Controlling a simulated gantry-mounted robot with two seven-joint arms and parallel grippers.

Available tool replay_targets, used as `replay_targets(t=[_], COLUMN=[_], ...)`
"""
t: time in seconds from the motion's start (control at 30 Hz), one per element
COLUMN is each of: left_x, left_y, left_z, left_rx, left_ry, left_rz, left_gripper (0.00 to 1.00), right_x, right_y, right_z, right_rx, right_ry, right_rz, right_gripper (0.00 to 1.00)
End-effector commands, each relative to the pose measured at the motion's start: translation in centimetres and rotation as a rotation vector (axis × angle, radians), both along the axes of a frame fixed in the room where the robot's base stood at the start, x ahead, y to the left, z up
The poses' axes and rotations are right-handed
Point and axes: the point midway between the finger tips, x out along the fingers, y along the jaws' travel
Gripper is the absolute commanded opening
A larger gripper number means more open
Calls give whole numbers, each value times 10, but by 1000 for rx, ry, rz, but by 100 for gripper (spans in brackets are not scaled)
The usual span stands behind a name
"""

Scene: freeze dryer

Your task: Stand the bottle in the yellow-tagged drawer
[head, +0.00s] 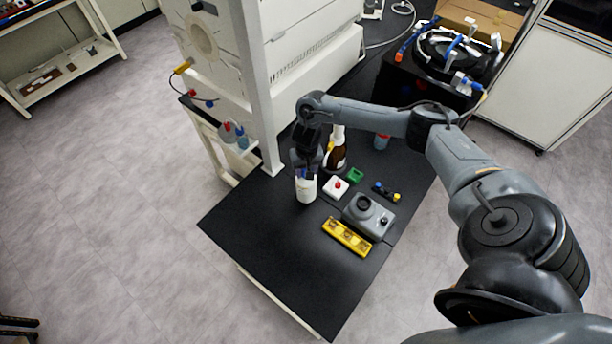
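A white bottle (306,191) stands on the black bench (265,222) near its left edge. My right gripper (304,169) is directly above it and covers its top. The fingers are dark and small, so I cannot tell whether they are open or shut on the bottle. A brown bottle (337,158) with a pale top stands just behind to the right, partly hidden by my arm. I cannot make out a drawer with a yellow tag. My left gripper is not in view.
A grey device (368,217), a yellow strip (347,237), a white box with a red knob (336,187) and a green block (355,175) sit right of the white bottle. A white post (257,100) rises behind it. The bench's front is clear.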

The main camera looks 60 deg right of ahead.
Motion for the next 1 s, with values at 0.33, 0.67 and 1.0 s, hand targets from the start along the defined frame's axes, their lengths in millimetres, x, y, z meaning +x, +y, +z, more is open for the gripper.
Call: replay_targets(t=[0.33,0.67,1.0], left_x=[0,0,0], left_y=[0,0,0], left_z=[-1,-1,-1], left_rx=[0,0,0], left_ry=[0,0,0], left_rz=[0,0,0], left_gripper=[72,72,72], right_x=[1,1,1], right_y=[1,0,0], right_z=[-31,-40,-43], right_rx=[0,0,0], right_ry=[0,-1,0], right_rz=[-2,-1,0], right_gripper=[0,0,62])
